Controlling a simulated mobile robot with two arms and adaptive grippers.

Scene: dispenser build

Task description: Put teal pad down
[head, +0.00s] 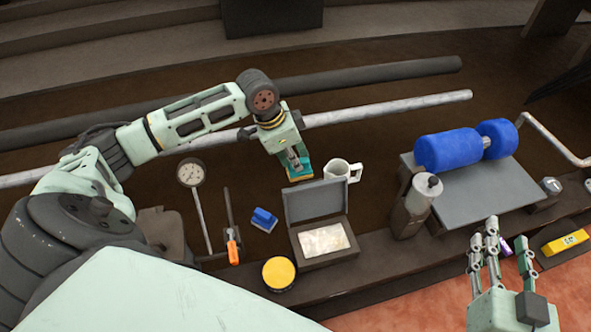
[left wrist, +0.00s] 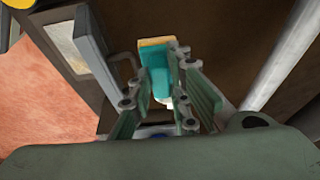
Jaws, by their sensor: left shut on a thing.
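The teal pad (head: 300,176) has a yellowish face along one side. My left gripper (head: 298,163) is shut on it and points downward, just behind the open grey box and left of the white mug. In the left wrist view the pad (left wrist: 158,78) shows between the two fingers (left wrist: 163,103), its yellowish end away from the camera. I cannot tell whether the pad touches the surface below. My right gripper (head: 501,245) is open and empty in front of the grey board, at the lower right.
The open grey box (head: 345,256) and white mug (head: 341,171) stand close to the pad. A blue block (head: 264,219), orange-handled tool (head: 232,250), gauge (head: 191,173) and yellow-lidded jar (head: 279,273) lie left. A blue roll (head: 447,150) rests on the grey board (head: 470,193). A long pipe (head: 400,108) runs behind.

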